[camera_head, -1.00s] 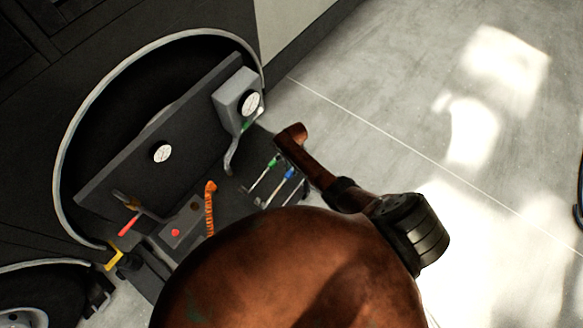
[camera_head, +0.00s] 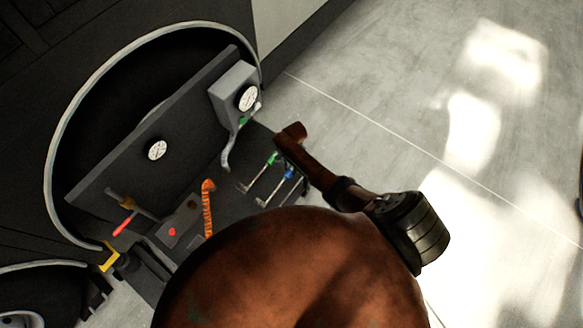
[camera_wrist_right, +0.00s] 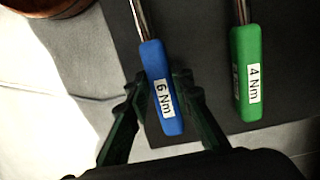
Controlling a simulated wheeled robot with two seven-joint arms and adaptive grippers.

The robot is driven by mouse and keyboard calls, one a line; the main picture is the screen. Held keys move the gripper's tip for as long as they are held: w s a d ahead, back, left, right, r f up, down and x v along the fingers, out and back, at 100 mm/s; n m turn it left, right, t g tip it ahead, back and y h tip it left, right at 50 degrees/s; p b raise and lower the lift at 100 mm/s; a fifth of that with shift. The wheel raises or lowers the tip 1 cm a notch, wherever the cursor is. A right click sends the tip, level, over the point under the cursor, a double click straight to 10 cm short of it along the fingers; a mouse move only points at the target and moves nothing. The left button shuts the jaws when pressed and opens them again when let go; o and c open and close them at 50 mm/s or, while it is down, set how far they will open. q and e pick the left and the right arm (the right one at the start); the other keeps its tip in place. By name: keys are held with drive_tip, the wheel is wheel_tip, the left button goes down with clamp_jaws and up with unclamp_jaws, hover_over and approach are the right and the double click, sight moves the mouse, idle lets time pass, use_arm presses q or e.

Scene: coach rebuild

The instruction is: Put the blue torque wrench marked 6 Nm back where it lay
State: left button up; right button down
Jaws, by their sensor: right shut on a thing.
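The blue torque wrench shows its blue handle with the label "6 Nm" in the right wrist view (camera_wrist_right: 155,75); in the head view (camera_head: 288,174) it lies over the dark board, parallel to the green one. My right gripper (camera_wrist_right: 160,92) is shut on the blue handle, one finger on each side. Whether the wrench touches the board I cannot tell. The green torque wrench marked "4 Nm" (camera_wrist_right: 245,70) is beside it, apart from the fingers, and also shows in the head view (camera_head: 271,159). My left gripper is not in view.
A grey box with a dial gauge (camera_head: 232,90) and a panel with a second gauge (camera_head: 157,150) stand behind the board. An orange coil (camera_head: 208,205), a red-handled tool (camera_head: 125,224) and a yellow part (camera_head: 109,259) are to the left. Pale floor (camera_head: 400,100) is clear at right.

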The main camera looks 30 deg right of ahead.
drive_tip(key=shift+f, duration=0.25)
idle(0.6)
drive_tip(key=c, duration=1.6)
unclamp_jaws()
drive_tip(key=shift+s, duration=0.1)
drive_tip(key=r, duration=0.4)
drive_tip(key=d+r, duration=0.1)
drive_tip(key=r, duration=0.3)
drive_tip(key=w+r, duration=0.1)
drive_tip(key=r, duration=0.3)
drive_tip(key=shift+d, duration=0.15)
drive_tip(key=shift+f, duration=0.1)
